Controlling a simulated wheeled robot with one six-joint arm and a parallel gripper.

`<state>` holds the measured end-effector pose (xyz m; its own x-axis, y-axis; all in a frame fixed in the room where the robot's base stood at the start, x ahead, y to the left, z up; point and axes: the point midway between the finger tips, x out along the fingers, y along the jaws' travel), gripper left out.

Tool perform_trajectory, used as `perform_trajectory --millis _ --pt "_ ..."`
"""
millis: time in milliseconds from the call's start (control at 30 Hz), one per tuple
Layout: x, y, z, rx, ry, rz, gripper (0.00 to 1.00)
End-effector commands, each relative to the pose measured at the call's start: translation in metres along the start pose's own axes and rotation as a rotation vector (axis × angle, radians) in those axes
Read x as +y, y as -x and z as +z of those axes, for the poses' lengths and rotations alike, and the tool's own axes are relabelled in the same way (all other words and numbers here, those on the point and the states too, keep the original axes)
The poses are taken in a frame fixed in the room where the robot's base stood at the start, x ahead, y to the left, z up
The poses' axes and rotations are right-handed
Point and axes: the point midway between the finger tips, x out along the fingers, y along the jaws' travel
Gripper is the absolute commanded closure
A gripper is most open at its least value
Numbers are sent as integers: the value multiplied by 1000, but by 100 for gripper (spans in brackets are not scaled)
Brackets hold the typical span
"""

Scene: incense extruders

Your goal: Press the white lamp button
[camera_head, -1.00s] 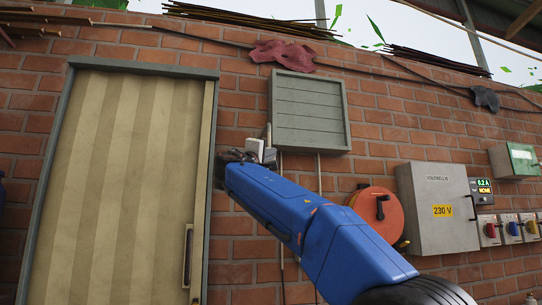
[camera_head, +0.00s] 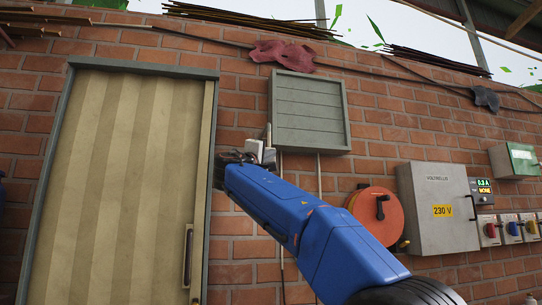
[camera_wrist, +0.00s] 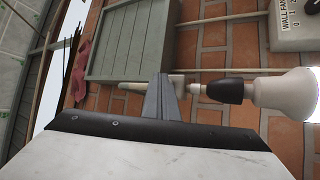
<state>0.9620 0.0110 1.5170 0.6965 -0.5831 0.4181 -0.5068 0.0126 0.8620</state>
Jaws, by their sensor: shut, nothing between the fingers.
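My gripper (camera_wrist: 165,98) is shut and empty, its grey fingers together in the wrist view. A lamp with a white bulb (camera_wrist: 287,95) and black socket (camera_wrist: 225,91) lies to the right of the fingers there. A small pale fitting (camera_wrist: 193,89) shows between the socket and the fingertips, partly hidden by them. I cannot make out the white button, nor whether the fingertips touch anything. In the head view my gripper (camera_head: 268,135) is in front of the brick wall, between the door and the slatted panel, mostly hidden by my arm.
A grey slatted panel (camera_head: 310,113) hangs on the wall, with a door (camera_head: 120,180) to the left. An orange reel (camera_head: 372,214) and a 230 V box (camera_head: 437,185) are to the right. A wall fan control (camera_wrist: 298,22) is at the wrist view's upper right.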

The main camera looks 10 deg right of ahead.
Motion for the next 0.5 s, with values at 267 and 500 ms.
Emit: perform_trajectory --millis 267,500 --pt "0 0 0 1 0 0 100" --pt "4 5 3 1 -1 0 100"
